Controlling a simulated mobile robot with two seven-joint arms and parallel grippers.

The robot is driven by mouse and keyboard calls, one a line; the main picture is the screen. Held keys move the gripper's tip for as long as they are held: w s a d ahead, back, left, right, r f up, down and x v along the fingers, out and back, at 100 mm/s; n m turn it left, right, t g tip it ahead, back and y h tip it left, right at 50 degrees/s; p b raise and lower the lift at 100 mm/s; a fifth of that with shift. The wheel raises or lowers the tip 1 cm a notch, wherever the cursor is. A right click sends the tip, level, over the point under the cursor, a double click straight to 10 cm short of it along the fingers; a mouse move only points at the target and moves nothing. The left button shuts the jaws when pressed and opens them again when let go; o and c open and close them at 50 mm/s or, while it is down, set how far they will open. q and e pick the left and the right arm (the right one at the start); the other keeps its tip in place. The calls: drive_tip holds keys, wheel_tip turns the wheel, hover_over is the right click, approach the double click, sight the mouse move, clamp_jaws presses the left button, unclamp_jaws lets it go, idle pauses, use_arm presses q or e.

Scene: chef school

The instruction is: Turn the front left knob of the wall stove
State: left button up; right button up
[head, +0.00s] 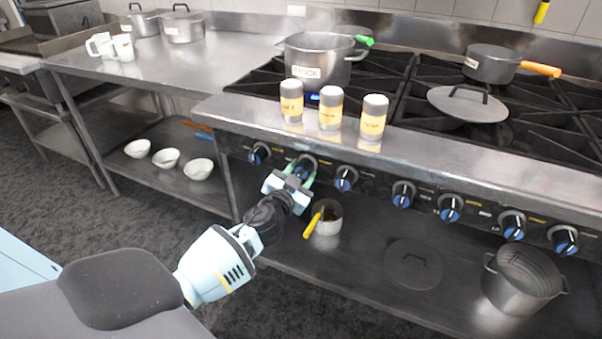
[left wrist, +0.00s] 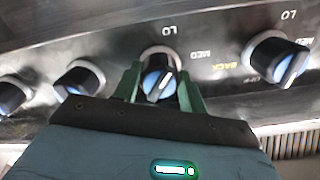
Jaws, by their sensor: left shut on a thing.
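The wall stove's front panel (head: 375,185) carries a row of black knobs with blue faces. My left gripper (head: 304,178) is at the second knob from the left (head: 306,163). In the left wrist view, the green fingers (left wrist: 160,88) stand on either side of that knob (left wrist: 160,80) and are closed on it. The knob's pointer slants in that view, and the printed labels look upside down. The leftmost knob (head: 259,153) is free; it shows at the right of the wrist view (left wrist: 276,62). My right gripper is not in view.
Three labelled shakers (head: 330,108) stand on the stove's front ledge above the knobs. A stock pot (head: 318,60) sits on the burner behind them. Below the panel, a small container (head: 327,218) with a yellow-handled tool stands on the lower shelf, close to my gripper.

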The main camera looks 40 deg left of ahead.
use_arm(q)
drive_tip(key=m, duration=0.3)
drive_tip(key=shift+m, duration=0.4)
drive_tip(key=m, duration=0.3)
drive_tip(key=shift+m+p, duration=0.3)
drive_tip(key=shift+p, duration=0.05)
drive_tip(key=m, duration=0.4)
drive_tip(key=shift+m+p, duration=0.3)
drive_tip(key=m, duration=0.3)
drive_tip(key=shift+r+p, duration=0.1)
drive_tip(key=shift+p, duration=0.2)
drive_tip(key=m, duration=0.4)
drive_tip(key=shift+p, duration=0.35)
drive_tip(key=m+p, duration=0.1)
drive_tip(key=m, duration=0.2)
drive_tip(key=shift+r+m, duration=0.1)
drive_tip(key=shift+m, duration=0.3)
drive_tip(key=m+p, duration=0.1)
drive_tip(key=m, duration=0.3)
drive_tip(key=shift+m, duration=0.8)
drive_tip(key=shift+p, duration=0.3)
